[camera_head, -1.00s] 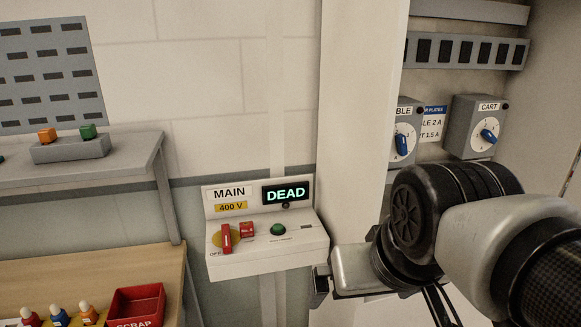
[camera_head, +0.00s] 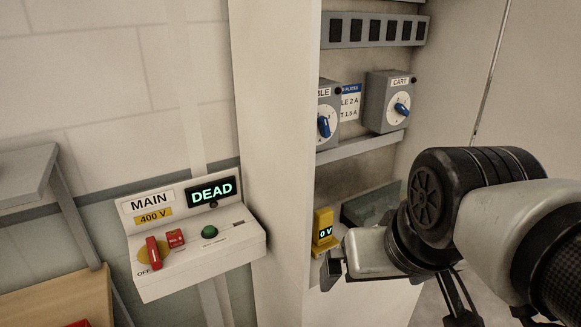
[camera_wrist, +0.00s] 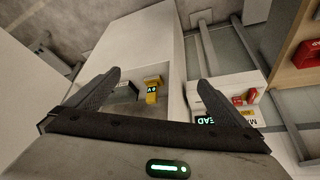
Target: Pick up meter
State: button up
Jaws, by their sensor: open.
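The meter is a small yellow device (camera_head: 323,224) with a lit "0 V" display. It stands upright in the lower part of the open cabinet, just left of my arm in the head view. It also shows in the wrist view as a yellow piece (camera_wrist: 152,90) between my fingers and some way beyond them. My gripper (camera_wrist: 158,85) is open and empty. In the head view its end (camera_head: 335,265) is just below and right of the meter, and the fingers are partly hidden by the wrist.
A MAIN 400 V box (camera_head: 195,240) with a red switch, green button and "DEAD" display is left of the cabinet post (camera_head: 275,150). Two grey boxes with blue knobs, one labelled CART (camera_head: 390,102), are above the meter. A grey bin (camera_head: 370,203) is beside it.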

aim_at(323, 218)
jog(key=i+l+u, duration=0.55)
jog(key=l, duration=0.35)
jog(key=i, duration=0.1)
